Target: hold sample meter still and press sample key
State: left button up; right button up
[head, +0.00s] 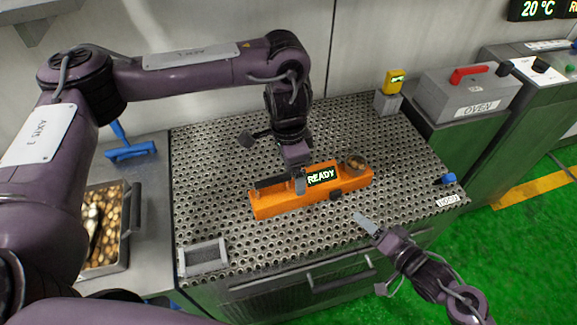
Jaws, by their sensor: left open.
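The sample meter is a long orange box (285,207) on the perforated bench top, with a lit READY display (321,176). A dark bar lies along its left part and a round cup of brown material (355,164) sits at its right end. A small dark knob or key (336,195) shows on its front side. My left gripper (298,175) is open, pointing down over the meter's middle, left of the display. Whether it touches the meter is unclear. My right gripper (376,254) is open and empty at the bench's front edge, apart from the meter.
A yellow device (394,81) on a grey block stands at the back. A grey oven box (468,95) with a red handle is at right. A small blue item (448,179) lies near the right edge. A grey frame (203,256) lies front left. A bean tray (122,255) is at far left.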

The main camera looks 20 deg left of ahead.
aim_at(288, 189)
pick_arm(q)
jog(key=shift+w+a+f+n, duration=0.3)
jog(key=shift+w+f+n, duration=0.1)
jog(key=shift+f+n, duration=0.15)
jog(key=shift+w+a+f+n, duration=0.35)
jog(key=shift+f+n, duration=0.1)
jog(key=shift+f, duration=0.15)
pick_arm(e)
jog(key=shift+w+f, duration=0.1)
jog(key=shift+w, duration=0.1)
pick_arm(q)
jog(key=shift+w+f+y, duration=0.1)
jog(key=shift+f+y, duration=0.2)
jog(key=shift+f, duration=0.05)
notch_tip(288, 189, down, 7)
jog(key=shift+a+f, duration=0.1)
pick_arm(e)
jog(key=shift+s, duration=0.1)
pick_arm(q)
jog(key=shift+c, duration=0.2)
jog(key=c, duration=1.3)
jog(key=shift+f, duration=0.15)
